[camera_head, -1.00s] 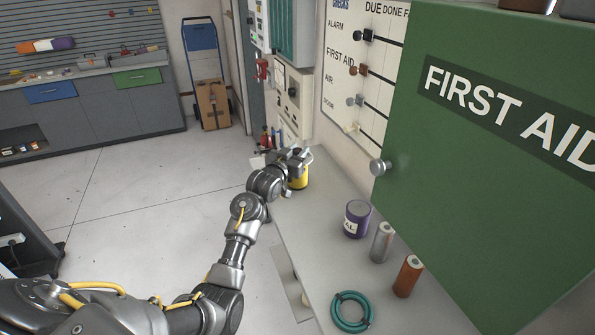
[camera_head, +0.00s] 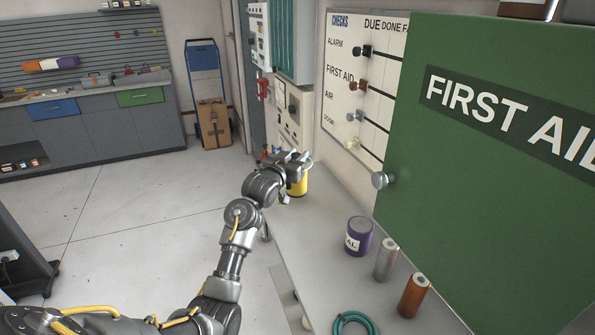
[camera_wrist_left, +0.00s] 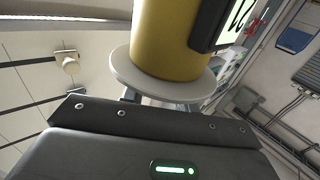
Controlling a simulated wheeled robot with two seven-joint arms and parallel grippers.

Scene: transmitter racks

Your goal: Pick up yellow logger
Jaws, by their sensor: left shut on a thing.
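The yellow logger (camera_head: 298,187) is a yellow cylinder at the far end of the grey bench, partly hidden behind my left gripper (camera_head: 293,166) in the head view. In the left wrist view the logger (camera_wrist_left: 170,40) fills the upper middle, with a pale round flange at its near end and a dark-framed label on its side. My left gripper is shut on it. The finger contact is mostly hidden. Whether the logger touches the bench is hard to tell. My right gripper is out of view.
On the bench (camera_head: 310,236) stand a purple can (camera_head: 358,238), a silver cylinder (camera_head: 386,260) and a copper cylinder (camera_head: 413,296), with a teal ring (camera_head: 353,323) in front. The green First Aid cabinet (camera_head: 490,170) juts out at right. A checks board (camera_head: 345,110) hangs on the wall behind.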

